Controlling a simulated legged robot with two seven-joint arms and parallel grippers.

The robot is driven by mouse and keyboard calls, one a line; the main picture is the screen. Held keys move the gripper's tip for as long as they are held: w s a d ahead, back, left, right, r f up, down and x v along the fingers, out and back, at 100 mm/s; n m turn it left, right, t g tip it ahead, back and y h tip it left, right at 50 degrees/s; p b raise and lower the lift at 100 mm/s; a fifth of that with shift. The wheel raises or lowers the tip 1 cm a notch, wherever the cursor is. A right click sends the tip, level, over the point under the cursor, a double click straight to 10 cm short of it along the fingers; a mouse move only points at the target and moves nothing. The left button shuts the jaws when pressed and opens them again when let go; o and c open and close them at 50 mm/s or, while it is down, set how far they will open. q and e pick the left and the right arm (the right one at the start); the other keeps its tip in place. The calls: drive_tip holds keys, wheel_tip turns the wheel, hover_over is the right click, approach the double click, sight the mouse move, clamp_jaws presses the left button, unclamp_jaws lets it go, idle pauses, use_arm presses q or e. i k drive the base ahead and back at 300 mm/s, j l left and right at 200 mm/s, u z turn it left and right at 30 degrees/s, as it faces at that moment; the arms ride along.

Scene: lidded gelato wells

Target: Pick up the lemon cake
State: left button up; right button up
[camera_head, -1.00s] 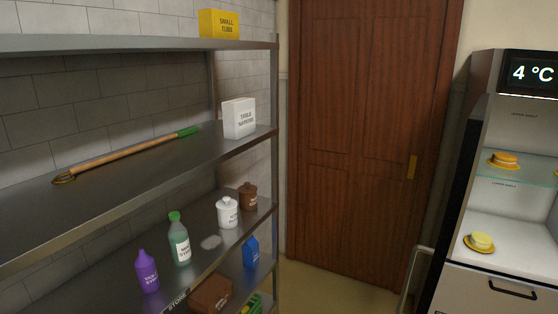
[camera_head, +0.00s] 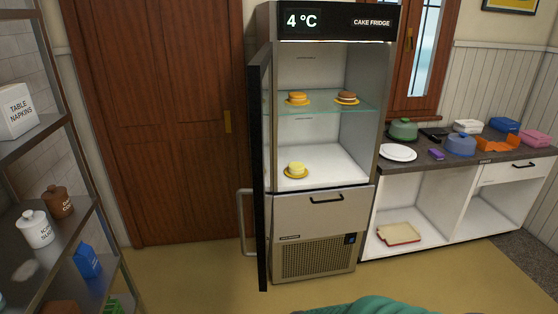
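The cake fridge (camera_head: 318,240) stands ahead in the middle of the head view. Its door (camera_head: 259,170) is swung open to the left. A pale yellow cake (camera_head: 296,168) on a yellow plate sits on the lower white shelf; it looks like the lemon cake, but no label is readable. On the glass shelf above are an orange-yellow cake (camera_head: 297,97) at left and a brown-and-white layered cake (camera_head: 346,96) at right. Neither of my grippers shows in the view.
A counter (camera_head: 440,154) right of the fridge holds a white plate (camera_head: 398,152), a green lidded pot (camera_head: 403,128), a blue pot (camera_head: 460,143) and several boxes. A metal shelf rack (camera_head: 84,215) stands at the left. The floor (camera_head: 190,275) before the fridge looks clear.

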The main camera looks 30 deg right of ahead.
sight(295, 170)
drive_tip(key=i+j+z, duration=0.15)
drive_tip(key=z, duration=0.35)
drive_tip(key=i+j+z, duration=0.2)
drive_tip(key=z, duration=0.3)
drive_tip(key=i+j+z, duration=0.1)
drive_tip(key=j+z, duration=0.15)
drive_tip(key=z, duration=0.25)
